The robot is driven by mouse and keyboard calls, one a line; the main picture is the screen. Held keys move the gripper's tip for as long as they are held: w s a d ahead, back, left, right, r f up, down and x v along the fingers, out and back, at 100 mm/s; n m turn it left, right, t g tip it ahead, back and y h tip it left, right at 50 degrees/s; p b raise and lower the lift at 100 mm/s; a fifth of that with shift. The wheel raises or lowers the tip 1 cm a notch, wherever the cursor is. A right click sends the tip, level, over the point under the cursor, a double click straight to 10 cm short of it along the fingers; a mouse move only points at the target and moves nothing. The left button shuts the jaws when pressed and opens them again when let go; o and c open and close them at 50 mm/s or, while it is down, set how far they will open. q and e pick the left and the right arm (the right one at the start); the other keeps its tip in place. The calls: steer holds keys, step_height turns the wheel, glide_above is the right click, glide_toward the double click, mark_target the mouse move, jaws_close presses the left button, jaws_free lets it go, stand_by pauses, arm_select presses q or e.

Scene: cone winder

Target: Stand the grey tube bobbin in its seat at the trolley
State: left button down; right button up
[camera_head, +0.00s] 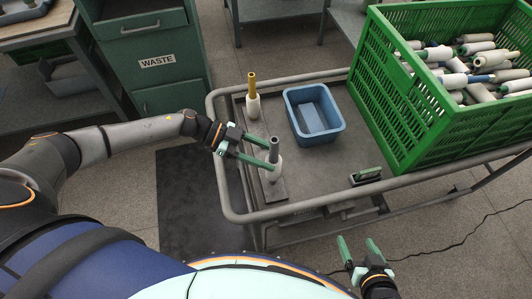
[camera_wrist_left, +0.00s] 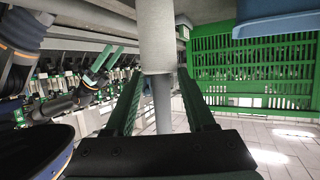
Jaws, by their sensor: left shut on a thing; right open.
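The grey tube bobbin (camera_head: 274,148) is upright, with white yarn on its lower part and bare grey tube on top. My left gripper (camera_head: 268,157) is shut on its tube above the yarn. In the left wrist view, the bobbin (camera_wrist_left: 157,38) stands between the two green fingers (camera_wrist_left: 158,85). It is over the near end of the grey seat board (camera_head: 279,190) on the trolley (camera_head: 335,155). Its seat is hidden under it, and I cannot tell whether its foot touches the board. My right gripper (camera_head: 357,244) is open and empty, in front of the trolley.
A yellow tube bobbin (camera_head: 252,97) stands at the board's far end. A blue bin (camera_head: 314,112) and a green crate (camera_head: 412,110) full of bobbins are on the trolley. A small green-and-black item (camera_head: 366,176) lies near the front rail. A WASTE cabinet (camera_head: 150,50) stands behind.

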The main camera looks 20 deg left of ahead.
arm_select(q)
steer(key=shift+f+b, duration=1)
steer(key=shift+f, duration=0.75)
arm_select(e)
steer(key=shift+f, duration=1)
arm_select(q)
steer(key=shift+c, duration=0.8)
jaws_free()
steer(key=v, duration=1.2)
steer(key=shift+a, duration=0.2)
arm_select(e)
steer(key=shift+w+a+r, duration=0.25)
steer(key=shift+a+r, duration=0.2)
steer(key=shift+r, duration=0.15)
arm_select(q)
steer(key=shift+s, duration=0.15)
arm_select(e)
steer(key=shift+s, duration=0.15)
